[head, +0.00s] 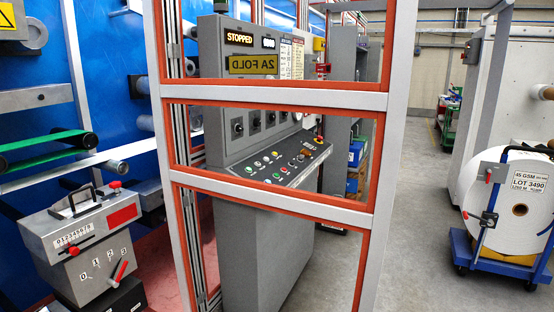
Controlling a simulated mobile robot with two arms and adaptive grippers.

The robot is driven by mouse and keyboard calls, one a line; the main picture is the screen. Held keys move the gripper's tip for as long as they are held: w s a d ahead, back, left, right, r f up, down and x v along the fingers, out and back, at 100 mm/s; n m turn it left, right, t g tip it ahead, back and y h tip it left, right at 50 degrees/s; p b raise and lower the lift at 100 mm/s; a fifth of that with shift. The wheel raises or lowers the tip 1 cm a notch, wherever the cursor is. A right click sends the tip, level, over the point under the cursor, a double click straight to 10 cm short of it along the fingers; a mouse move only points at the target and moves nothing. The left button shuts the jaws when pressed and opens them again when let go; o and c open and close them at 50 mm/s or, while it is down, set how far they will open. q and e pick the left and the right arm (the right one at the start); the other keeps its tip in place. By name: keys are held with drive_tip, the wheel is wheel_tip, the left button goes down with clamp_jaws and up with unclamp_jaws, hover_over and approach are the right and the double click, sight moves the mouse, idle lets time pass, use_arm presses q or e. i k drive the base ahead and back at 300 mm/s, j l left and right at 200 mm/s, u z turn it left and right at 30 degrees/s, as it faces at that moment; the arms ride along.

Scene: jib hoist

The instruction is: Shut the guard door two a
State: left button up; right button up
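The guard door (275,97) stands in the middle of the head view. It has a grey metal frame, orange-red inner edging and see-through panels. A yellow plate (253,64) on it reads "2A FOLD" mirrored, so I see its back face. The door appears swung open across the view, with a grey control console (262,255) visible through it. The door's bottom and top are cut off by the picture. No handle or latch can be made out. Neither of my grippers is in view.
The console's display (240,39) reads "STOPPED". A blue machine wall with rollers and a grey lever box (80,245) stands at left. At right a white paper roll (507,205) sits on a blue wheeled cart (497,262). Grey floor (420,230) between door and cart is clear.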

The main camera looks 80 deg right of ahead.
sight(386, 102)
drive_tip(key=k+l, duration=0.2)
drive_tip(key=l, duration=0.3)
drive_tip(key=k+l, duration=0.25)
drive_tip(key=l, duration=0.25)
drive_tip(key=k+l, duration=0.2)
drive_tip(key=l, duration=0.3)
drive_tip(key=k+l, duration=0.25)
drive_tip(key=l, duration=0.3)
drive_tip(key=k+l, duration=0.2)
drive_tip(key=l, duration=0.3)
drive_tip(key=k+l, duration=0.25)
drive_tip(key=l, duration=0.25)
drive_tip(key=k+l, duration=0.2)
drive_tip(key=l, duration=0.3)
drive_tip(key=k+l, duration=0.25)
drive_tip(key=l, duration=0.25)
drive_tip(key=j+u, duration=0.1)
drive_tip(key=k, duration=0.05)
